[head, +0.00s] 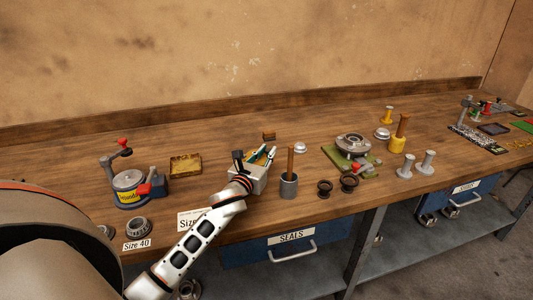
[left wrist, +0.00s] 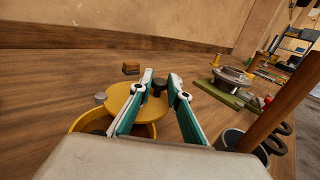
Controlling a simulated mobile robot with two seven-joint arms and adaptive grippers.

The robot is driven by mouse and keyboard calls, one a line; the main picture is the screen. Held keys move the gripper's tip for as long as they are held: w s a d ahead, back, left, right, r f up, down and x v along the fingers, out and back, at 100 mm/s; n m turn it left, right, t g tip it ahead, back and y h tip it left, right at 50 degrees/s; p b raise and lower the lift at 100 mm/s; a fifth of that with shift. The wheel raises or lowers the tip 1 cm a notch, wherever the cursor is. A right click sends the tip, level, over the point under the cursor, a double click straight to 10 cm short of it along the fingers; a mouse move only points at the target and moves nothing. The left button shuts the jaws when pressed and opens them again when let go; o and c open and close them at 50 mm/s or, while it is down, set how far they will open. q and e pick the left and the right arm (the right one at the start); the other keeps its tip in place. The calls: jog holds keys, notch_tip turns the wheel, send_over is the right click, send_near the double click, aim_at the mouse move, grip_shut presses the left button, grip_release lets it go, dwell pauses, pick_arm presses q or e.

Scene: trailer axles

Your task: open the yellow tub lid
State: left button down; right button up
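The yellow tub (left wrist: 82,122) is below and ahead of my left gripper in the left wrist view. Its round yellow lid (left wrist: 125,103) lies off-centre over it, and part of the dark inside shows at the left. A black knob (left wrist: 160,86) stands at the lid's right edge. My left gripper (left wrist: 161,80) is open, with its fingertips on either side of the knob and small gaps visible. In the head view my left gripper (head: 256,156) hides most of the tub; a little yellow shows between the fingers. My right gripper is not in view.
A wooden-handled grey pot (head: 289,186) stands close right of my left gripper. A green-based fixture (head: 352,155) is farther right. A crank device (head: 130,187) and an open brown tray (head: 185,164) are to the left. A small brown block (left wrist: 131,69) lies behind the tub.

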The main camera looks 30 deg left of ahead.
pick_arm(q)
jog(key=shift+w+f, duration=0.1)
jog(key=shift+w+a+n+y, duration=0.1)
jog(key=shift+w+n+y, duration=0.2)
jog(key=shift+n+y, duration=0.45)
jog(key=shift+w+a+n+g+y+b, duration=0.25)
jog(key=shift+n+g+y+b, duration=0.1)
jog(key=shift+y, duration=0.35)
jog(key=shift+w+a+n+g+y+b, duration=0.1)
jog(key=shift+w+n+g+y+b, duration=0.15)
jog(key=shift+y, duration=0.4)
jog(key=c, duration=2)
grip_release()
jog(key=shift+o, duration=0.2)
jog(key=shift+s, duration=0.1)
jog(key=v, duration=1.2)
jog(key=shift+o, duration=0.3)
